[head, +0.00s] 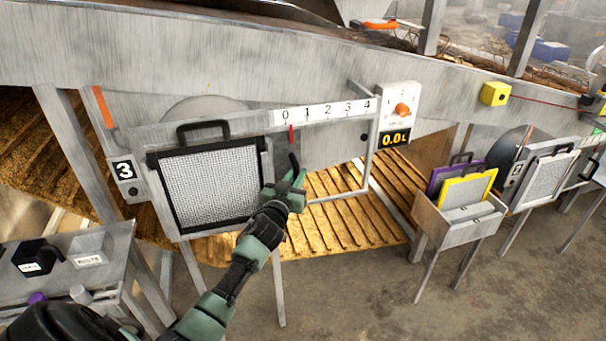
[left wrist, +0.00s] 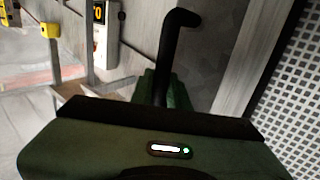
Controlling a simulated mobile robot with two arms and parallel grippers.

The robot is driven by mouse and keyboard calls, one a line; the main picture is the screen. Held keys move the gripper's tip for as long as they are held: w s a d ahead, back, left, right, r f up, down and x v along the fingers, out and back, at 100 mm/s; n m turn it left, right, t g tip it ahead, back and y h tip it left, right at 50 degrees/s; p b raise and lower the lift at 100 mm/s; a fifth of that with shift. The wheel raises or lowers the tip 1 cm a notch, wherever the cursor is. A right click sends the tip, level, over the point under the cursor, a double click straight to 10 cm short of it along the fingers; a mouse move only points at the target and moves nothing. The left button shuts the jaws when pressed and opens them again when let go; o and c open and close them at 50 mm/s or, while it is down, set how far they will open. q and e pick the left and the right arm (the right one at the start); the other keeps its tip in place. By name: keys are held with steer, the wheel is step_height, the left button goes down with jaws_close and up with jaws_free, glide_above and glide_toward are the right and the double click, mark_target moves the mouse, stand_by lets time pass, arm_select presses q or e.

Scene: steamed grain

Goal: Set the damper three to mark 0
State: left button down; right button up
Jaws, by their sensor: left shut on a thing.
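Damper three is the grey sliding plate (head: 330,150) behind a frame with a number 3 sign (head: 124,170). Above it runs a white scale (head: 326,110) marked 0 to 4. The red pointer (head: 291,135) stands just right of the 0 mark, nearer 0 than 1. My left gripper (head: 297,184) is shut on the black damper handle (head: 294,162), below the pointer. In the left wrist view the handle (left wrist: 176,42) rises with a bent top from between the fingers (left wrist: 162,92). The fingertips' exact contact is partly hidden. My right gripper is not in view.
A black-framed mesh screen (head: 210,185) stands just left of the handle. A white box (head: 398,112) with an orange knob and a 0.0 L display (head: 395,138) hangs at right. A rack (head: 460,220) with purple and yellow frames stands farther right. Grey floor lies in front.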

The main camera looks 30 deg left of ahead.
arm_select(q)
steer(key=shift+s+a+f, duration=0.15)
steer(key=shift+s+a, duration=0.4)
steer(key=shift+s, duration=0.05)
steer(key=c, duration=1.6)
jaws_free()
steer(key=shift+d, duration=0.1)
steer(key=shift+o, duration=1.2)
steer(key=shift+s+a, duration=0.1)
steer(key=shift+a, duration=0.15)
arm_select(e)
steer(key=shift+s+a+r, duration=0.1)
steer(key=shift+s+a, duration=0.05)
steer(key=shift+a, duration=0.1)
arm_select(q)
steer(key=b+v, duration=0.1)
steer(key=v, duration=0.7)
steer(key=shift+b, duration=0.35)
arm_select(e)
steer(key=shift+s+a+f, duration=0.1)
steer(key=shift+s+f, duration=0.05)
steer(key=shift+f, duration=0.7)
